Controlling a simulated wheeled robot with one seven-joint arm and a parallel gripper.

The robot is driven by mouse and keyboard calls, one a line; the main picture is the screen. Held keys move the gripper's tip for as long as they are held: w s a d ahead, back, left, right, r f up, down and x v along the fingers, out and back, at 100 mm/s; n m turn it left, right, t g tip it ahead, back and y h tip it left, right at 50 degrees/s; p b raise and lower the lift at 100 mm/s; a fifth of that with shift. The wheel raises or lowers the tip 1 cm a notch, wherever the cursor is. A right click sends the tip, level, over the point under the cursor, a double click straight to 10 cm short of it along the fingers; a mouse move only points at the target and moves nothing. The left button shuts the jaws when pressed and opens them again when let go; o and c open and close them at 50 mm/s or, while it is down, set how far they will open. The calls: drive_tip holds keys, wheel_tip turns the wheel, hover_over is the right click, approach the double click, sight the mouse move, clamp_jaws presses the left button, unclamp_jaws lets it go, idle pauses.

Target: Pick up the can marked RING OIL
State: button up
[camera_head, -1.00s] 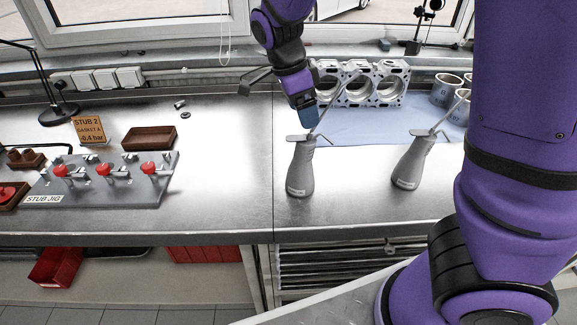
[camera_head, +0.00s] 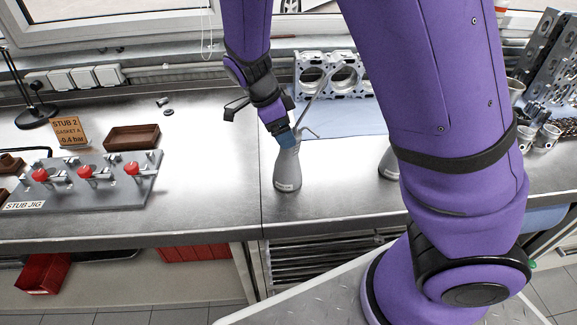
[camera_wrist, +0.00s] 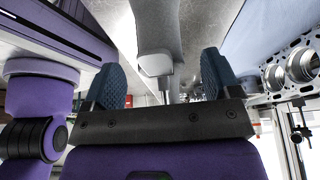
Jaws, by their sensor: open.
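A grey oil can (camera_head: 287,172) with a thin slanted spout stands upright on the steel bench. Its small label is too small to read. My gripper (camera_head: 287,140) is at the top of this can, jaws open. In the wrist view, my two blue fingers (camera_wrist: 162,66) stand on either side of the can's neck and lever, with the can's body (camera_wrist: 157,24) beyond; a gap shows on each side. A second grey can (camera_head: 388,164) stands to the right, mostly hidden behind my arm, its label out of sight.
A blue mat (camera_head: 345,121) and an engine block (camera_head: 345,78) lie behind the can. The stub jig (camera_head: 90,188) with red knobs, a brown tray (camera_head: 132,137) and an orange sign (camera_head: 70,132) are at left. Bench between jig and can is clear.

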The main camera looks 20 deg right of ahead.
drive_tip(key=shift+x, duration=1.65)
drive_tip(key=shift+d, duration=0.1)
drive_tip(key=shift+r, duration=0.1)
clamp_jaws()
